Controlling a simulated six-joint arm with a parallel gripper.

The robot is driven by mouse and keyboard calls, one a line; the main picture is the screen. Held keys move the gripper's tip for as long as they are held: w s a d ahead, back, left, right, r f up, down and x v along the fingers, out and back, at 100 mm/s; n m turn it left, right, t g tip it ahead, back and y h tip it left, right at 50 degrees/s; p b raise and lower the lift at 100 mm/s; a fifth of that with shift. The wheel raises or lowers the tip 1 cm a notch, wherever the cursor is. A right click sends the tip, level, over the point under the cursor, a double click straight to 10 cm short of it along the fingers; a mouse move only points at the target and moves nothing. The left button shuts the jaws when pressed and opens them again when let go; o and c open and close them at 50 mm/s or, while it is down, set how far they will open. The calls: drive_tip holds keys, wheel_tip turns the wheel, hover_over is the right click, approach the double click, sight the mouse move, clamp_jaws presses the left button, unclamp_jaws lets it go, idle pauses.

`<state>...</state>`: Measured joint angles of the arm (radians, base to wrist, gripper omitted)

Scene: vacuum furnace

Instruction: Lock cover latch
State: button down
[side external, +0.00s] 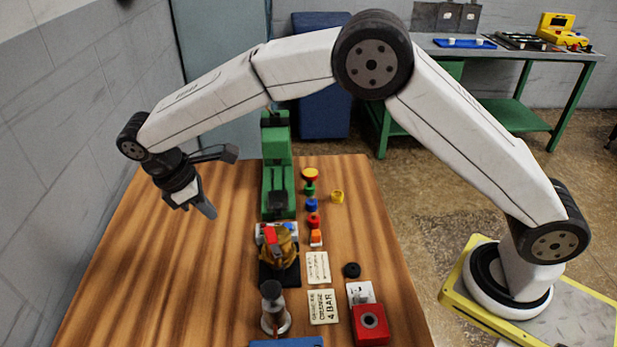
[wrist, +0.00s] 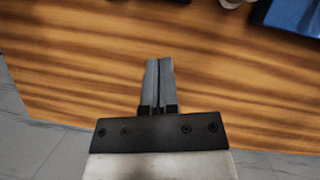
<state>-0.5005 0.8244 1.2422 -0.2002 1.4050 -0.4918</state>
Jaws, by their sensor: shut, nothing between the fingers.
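My gripper (side external: 207,207) is at the left side of the wooden table in the side view, pointing down and to the right, above the table top. Its two fingers are together and empty; they also show closed in the wrist view (wrist: 159,62). A rounded brass-coloured device (side external: 283,250) with a red part on it stands on a dark base near the middle of the table, right of and apart from my gripper. I cannot tell which part, if any, is the cover latch, nor its position. The wrist view shows mostly bare wood under the fingers.
A green machine (side external: 277,180) stands behind the brass device. A metal cylinder (side external: 274,310) stands in front. Several coloured knobs, printed cards (side external: 322,307) and a red box (side external: 370,324) lie to the right. The table's left part is clear; a grey wall is beyond.

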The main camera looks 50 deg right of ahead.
sight(265, 237)
drive_tip(key=shift+f, duration=0.1)
drive_tip(key=s+d+f, duration=0.3)
drive_tip(key=d+f, duration=0.3)
drive_tip(key=f, duration=0.3)
drive_tip(key=shift+s+d, duration=0.3)
drive_tip(key=shift+s, duration=0.1)
idle(0.3)
idle(0.4)
drive_tip(key=shift+d+m+g, duration=0.3)
drive_tip(key=shift+d+m, duration=0.35)
drive_tip(key=shift+m, duration=0.55)
drive_tip(key=shift+a, duration=0.1)
